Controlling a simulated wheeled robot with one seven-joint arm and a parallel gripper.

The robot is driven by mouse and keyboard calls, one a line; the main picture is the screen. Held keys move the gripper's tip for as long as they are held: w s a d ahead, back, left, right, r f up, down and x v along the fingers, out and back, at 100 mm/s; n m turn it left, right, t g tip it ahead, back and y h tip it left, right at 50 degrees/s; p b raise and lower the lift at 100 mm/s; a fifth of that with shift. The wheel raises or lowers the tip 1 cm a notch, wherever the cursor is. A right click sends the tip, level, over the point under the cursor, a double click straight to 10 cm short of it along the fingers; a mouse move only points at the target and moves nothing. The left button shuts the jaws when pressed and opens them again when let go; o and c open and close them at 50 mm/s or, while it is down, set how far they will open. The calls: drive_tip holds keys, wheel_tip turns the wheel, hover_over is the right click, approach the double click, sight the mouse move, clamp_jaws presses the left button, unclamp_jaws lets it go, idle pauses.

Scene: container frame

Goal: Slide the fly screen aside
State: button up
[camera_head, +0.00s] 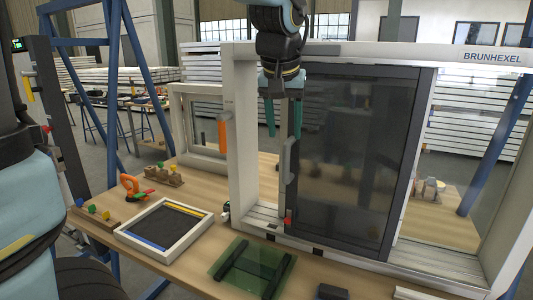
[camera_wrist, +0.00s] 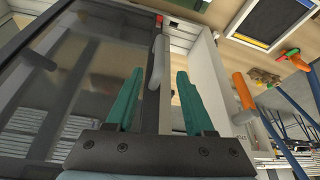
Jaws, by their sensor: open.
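The fly screen (camera_head: 350,150) is a dark, see-through panel with a dark frame, standing upright in a white frame (camera_head: 243,170). A grey vertical handle (camera_head: 288,165) is on its left edge. My gripper (camera_head: 283,136) points down with its teal fingers apart, near the top of the handle. In the wrist view the screen (camera_wrist: 85,60) fills the left side. The handle (camera_wrist: 156,62) shows between the two fingertips of my gripper (camera_wrist: 160,73). I cannot tell whether the fingers touch it.
An orange handle (camera_head: 222,133) sticks out left of the frame's post. A grey-rimmed tray (camera_head: 165,251), a green glass plate (camera_head: 226,270) and an orange clamp (camera_head: 130,187) lie on the wooden bench (camera_head: 200,180). The frame's right part shows no dark panel.

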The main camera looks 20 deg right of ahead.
sight(286, 154)
drive_tip(key=p+x, duration=0.2)
drive_tip(key=x, duration=0.8)
drive_tip(key=shift+f, duration=0.2)
clamp_jaws()
idle(1.1)
